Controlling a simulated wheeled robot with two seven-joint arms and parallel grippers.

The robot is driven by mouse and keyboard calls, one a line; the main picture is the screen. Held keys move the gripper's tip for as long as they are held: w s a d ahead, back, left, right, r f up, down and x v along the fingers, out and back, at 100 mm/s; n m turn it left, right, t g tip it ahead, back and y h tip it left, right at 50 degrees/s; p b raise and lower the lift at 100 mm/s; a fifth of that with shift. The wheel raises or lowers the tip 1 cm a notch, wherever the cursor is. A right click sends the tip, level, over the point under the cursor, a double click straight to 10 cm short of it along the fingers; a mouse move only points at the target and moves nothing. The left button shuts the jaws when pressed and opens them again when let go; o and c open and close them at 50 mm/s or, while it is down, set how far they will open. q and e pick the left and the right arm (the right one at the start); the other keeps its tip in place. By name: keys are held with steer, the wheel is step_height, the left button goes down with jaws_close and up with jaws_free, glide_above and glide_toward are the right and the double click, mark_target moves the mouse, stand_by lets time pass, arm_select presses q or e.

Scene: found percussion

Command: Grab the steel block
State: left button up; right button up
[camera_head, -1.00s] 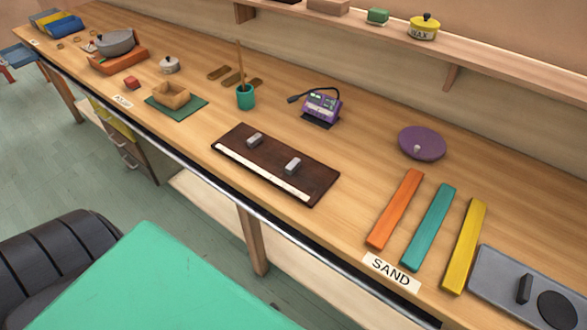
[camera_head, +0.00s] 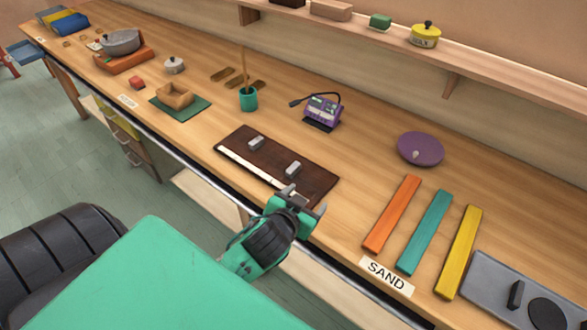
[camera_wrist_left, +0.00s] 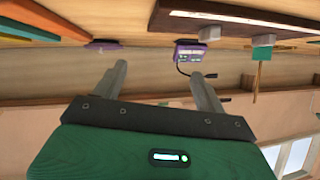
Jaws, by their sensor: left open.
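Two small grey blocks sit apart on a dark brown board (camera_head: 240,142) with a white strip along its front edge. One is the left grey block (camera_head: 256,143), the other the right grey block (camera_head: 293,168). I cannot tell which is the steel one. My left gripper (camera_head: 305,199) is open and empty at the board's front right corner, nearer the right block and not touching it. In the left wrist view, which appears upside down, the open fingers (camera_wrist_left: 157,74) have nothing between them. My right gripper is not in view.
Orange (camera_head: 392,215), teal (camera_head: 425,232) and yellow (camera_head: 459,252) bars lie right of the board by a SAND label (camera_head: 387,277). A purple device (camera_head: 322,110), a teal cup (camera_head: 249,99) and a purple disc (camera_head: 420,149) stand behind. Bench around the board is mostly clear.

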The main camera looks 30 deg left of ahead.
arm_select(q)
steer(key=w+d+r+m+t+h, duration=0.3)
steer(key=w+d+r+t+h, duration=0.15)
steer(key=r, duration=0.35)
steer(key=w+d+r+m+t+h, duration=0.3)
steer(key=w+r, duration=0.2)
steer(key=r, duration=0.2)
steer(key=d+r+m+g+h, duration=0.3)
steer(key=d+m+h, duration=0.2)
steer(key=m+h, duration=0.35)
steer(key=m+g+y+p, duration=0.2)
steer(key=m+g+y, duration=0.1)
steer(key=g+y, duration=1.3)
glide_above(294, 167)
steer(key=shift+g+h, duration=0.75)
steer(key=shift+h, duration=0.05)
steer(key=f, duration=1.8)
steer(key=shift+w+a+f, duration=0.15)
steer(key=shift+w+a, duration=0.2)
steer(key=f+p, duration=0.2)
steer(key=f, duration=0.1)
steer(key=s+f+p, duration=0.1)
steer(key=shift+d+f, duration=0.2)
steer(key=shift+d, duration=0.1)
steer(key=shift+w+f, duration=0.1)
steer(key=shift+f, duration=0.35)
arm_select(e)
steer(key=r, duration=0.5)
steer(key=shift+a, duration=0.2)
